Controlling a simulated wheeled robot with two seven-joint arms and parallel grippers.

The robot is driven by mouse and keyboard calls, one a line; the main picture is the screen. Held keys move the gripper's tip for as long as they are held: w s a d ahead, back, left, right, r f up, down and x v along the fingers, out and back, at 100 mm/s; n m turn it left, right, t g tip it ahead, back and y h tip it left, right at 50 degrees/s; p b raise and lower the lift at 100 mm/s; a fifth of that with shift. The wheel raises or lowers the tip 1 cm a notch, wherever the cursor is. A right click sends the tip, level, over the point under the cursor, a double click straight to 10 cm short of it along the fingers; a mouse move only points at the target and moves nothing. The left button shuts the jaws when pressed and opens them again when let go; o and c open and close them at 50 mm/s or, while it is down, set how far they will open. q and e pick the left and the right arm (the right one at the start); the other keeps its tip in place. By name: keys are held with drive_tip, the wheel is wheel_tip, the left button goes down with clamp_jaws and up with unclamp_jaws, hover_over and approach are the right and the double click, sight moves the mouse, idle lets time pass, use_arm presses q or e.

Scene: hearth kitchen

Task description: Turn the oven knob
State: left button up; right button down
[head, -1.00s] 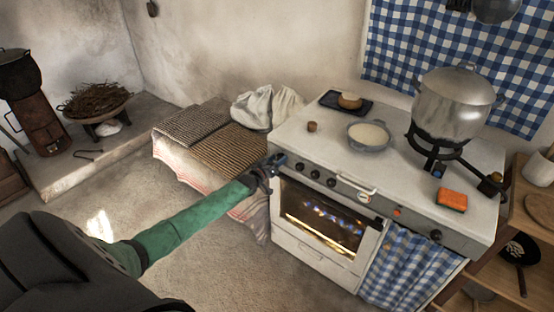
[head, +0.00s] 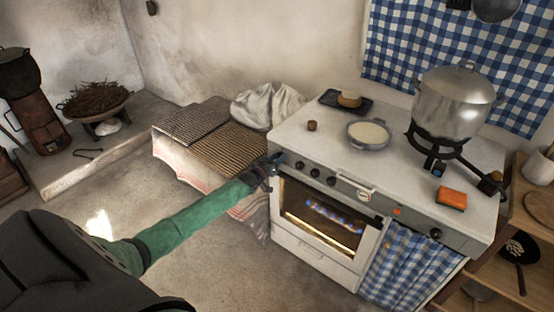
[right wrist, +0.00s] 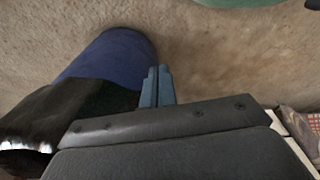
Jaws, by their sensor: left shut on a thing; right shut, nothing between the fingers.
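The white stove (head: 385,200) stands right of centre in the head view, with a row of dark knobs (head: 315,173) along its front panel. My left gripper (head: 274,161) is at the left end of this panel, shut on the oven knob there. Its fingers hide that knob, so I cannot tell how far it is turned. The oven window (head: 325,218) below is lit, with blue flames inside. My right gripper (right wrist: 158,86) shows in the right wrist view, shut and empty above the bare floor.
On the stove top are a large pot (head: 455,103) on a burner, a small pan (head: 369,133) and an orange sponge (head: 451,198). A cloth-covered bench (head: 215,140) is left of the stove. A wooden shelf (head: 530,220) is at the right.

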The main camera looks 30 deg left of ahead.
use_arm(q)
drive_tip(key=shift+m, duration=0.6)
drive_tip(key=m+b, duration=0.1)
drive_tip(key=m, duration=0.1)
drive_tip(key=shift+m, duration=0.8)
drive_tip(key=m+b, duration=0.1)
drive_tip(key=m, duration=0.2)
drive_tip(key=shift+d+f+m, duration=0.1)
drive_tip(key=shift+m, duration=0.2)
drive_tip(key=m+b, duration=0.2)
drive_tip(key=m, duration=0.2)
drive_tip(key=shift+m+b, duration=0.3)
drive_tip(key=shift+m, duration=0.3)
use_arm(e)
drive_tip(key=w+a+r, duration=0.1)
drive_tip(key=r, duration=0.6)
drive_tip(key=w+a+r, duration=0.1)
drive_tip(key=w+r, duration=0.1)
drive_tip(key=r, duration=0.5)
drive_tip(key=shift+a+r, duration=0.3)
drive_tip(key=shift+r, duration=0.1)
drive_tip(key=shift+w, duration=0.1)
use_arm(q)
drive_tip(key=shift+d, duration=0.1)
